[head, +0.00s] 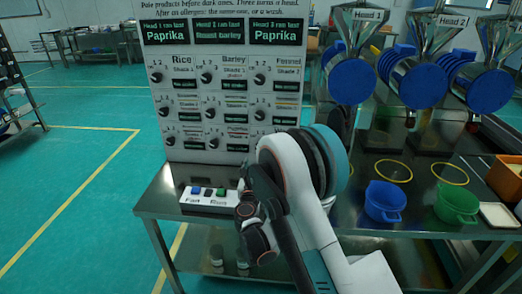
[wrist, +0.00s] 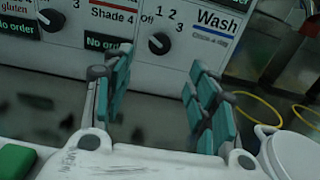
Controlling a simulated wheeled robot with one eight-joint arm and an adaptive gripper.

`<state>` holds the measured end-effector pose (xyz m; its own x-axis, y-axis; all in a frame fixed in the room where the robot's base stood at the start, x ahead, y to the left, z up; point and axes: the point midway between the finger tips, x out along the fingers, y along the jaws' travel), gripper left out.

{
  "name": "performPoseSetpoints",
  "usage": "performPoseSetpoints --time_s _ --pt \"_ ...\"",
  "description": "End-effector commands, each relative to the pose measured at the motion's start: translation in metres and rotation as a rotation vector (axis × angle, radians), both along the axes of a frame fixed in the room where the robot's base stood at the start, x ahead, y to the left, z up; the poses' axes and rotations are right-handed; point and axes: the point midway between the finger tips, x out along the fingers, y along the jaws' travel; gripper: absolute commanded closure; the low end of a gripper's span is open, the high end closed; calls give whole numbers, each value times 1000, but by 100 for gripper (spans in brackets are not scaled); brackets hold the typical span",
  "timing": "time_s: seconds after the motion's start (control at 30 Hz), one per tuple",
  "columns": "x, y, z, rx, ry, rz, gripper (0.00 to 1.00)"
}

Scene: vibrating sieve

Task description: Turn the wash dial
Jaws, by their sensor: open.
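The wash dial (wrist: 159,44) is a small black knob under the numbers 1, 2 and 3, with "Off" at its upper left and the "Wash" label to its right. Its light mark seems to point up and left toward "Off". My gripper (wrist: 160,88) is open and empty in the wrist view. Its two teal-padded fingers stand apart, left and right below the dial, and do not touch it. In the head view my arm covers the lower right of the panel (head: 200,155), so the wash dial is hidden there.
Other dials (head: 205,77) fill the panel. A button box (head: 208,198) lies on the metal table in front of it. A blue cup (head: 385,201), a green cup (head: 456,204) and yellow rings (head: 393,171) are on the right, below blue-ended sieve heads (head: 353,80).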

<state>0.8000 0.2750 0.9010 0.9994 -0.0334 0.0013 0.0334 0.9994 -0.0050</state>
Motion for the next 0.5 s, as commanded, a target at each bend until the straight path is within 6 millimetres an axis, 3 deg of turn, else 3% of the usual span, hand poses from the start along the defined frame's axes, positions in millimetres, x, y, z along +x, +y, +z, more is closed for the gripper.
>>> performPoseSetpoints --time_s 0.5 --pt "94 -4 -2 4 1 -2 47"
